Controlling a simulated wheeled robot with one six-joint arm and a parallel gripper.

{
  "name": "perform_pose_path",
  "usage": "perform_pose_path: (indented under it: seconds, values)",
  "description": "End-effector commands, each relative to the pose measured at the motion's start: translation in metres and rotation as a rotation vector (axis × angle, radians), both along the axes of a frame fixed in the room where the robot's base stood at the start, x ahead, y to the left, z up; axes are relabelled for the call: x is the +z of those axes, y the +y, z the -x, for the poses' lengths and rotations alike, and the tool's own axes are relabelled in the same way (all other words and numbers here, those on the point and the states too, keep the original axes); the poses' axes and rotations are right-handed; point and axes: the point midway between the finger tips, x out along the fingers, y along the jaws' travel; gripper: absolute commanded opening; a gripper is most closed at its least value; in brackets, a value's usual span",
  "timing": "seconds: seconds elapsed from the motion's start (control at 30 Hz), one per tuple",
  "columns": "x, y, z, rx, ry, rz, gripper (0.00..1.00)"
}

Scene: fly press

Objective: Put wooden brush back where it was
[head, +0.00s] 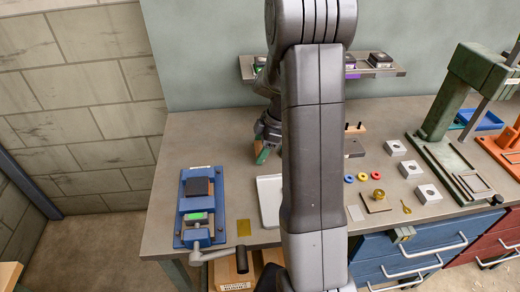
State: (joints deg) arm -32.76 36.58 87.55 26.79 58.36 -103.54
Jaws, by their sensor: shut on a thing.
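My gripper (267,134) points down over the back left of the grey bench (222,144), left of my arm. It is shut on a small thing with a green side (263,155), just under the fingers. Most of this held thing is hidden by the gripper and arm, so I cannot tell from its shape whether it is the wooden brush. I see no clear brush elsewhere on the bench. My arm hides a strip down the middle of the view.
A white tray (269,199) is partly behind my arm. A shelf (394,72) hangs at the back. Right of my arm are a peg block (356,128), coloured rings (363,177), grey blocks and a green press (440,122).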

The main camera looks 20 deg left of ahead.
Motion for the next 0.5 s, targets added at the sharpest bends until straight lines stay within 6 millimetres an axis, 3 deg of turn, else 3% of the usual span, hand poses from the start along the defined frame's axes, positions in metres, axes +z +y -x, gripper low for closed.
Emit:
perform_pose_path:
  seconds: [0.1, 0.43, 0.47, 0.5]
  values:
    - [-0.0100, -0.0002, 0.0001, -0.001, 0.000, 0.000, 0.38]
    - [-0.0139, 0.0000, -0.0001, -0.001, 0.000, 0.000, 0.38]
    - [-0.0134, 0.0000, -0.0001, -0.001, 0.000, 0.000, 0.65]
    - [-0.0124, 0.0000, -0.0001, -0.001, 0.000, 0.000, 0.73]
